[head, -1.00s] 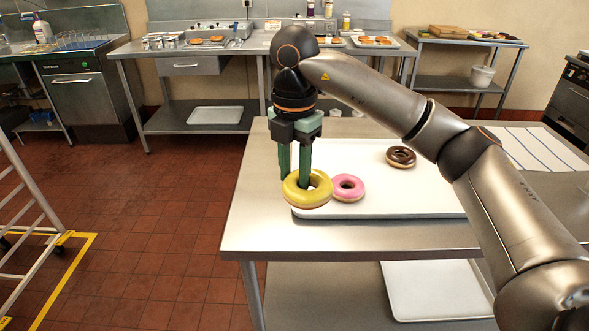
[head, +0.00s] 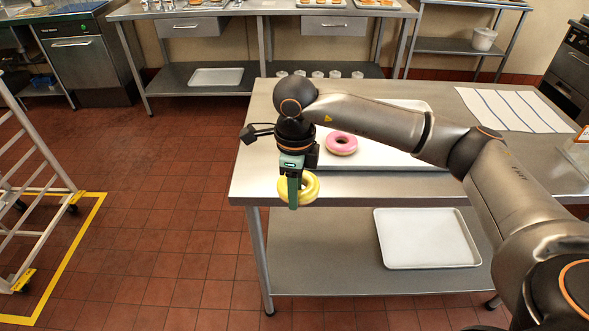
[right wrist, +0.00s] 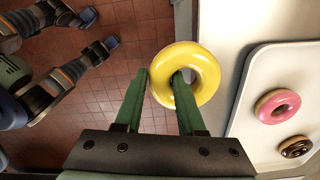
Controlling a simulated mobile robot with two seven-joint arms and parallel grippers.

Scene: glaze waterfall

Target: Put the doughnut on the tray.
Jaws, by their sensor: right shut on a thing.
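My right gripper (head: 293,196) is shut on the yellow doughnut (head: 313,186). In the right wrist view, one finger is in the hole of the yellow doughnut (right wrist: 207,75) and the other is outside the ring. The gripper hangs at the front left edge of the steel table, left of the white tray (head: 400,162). In the wrist view the doughnut overlaps the table's edge, partly against the floor. A pink doughnut (head: 341,144) lies on the tray. A chocolate doughnut (right wrist: 297,146) is beside it, hidden behind my arm in the head view.
A second white tray (head: 427,238) lies on the table's lower shelf. A striped cloth (head: 515,108) lies at the table's back right. A wheeled ladder-like rack (head: 38,160) stands at the left, with open tiled floor between.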

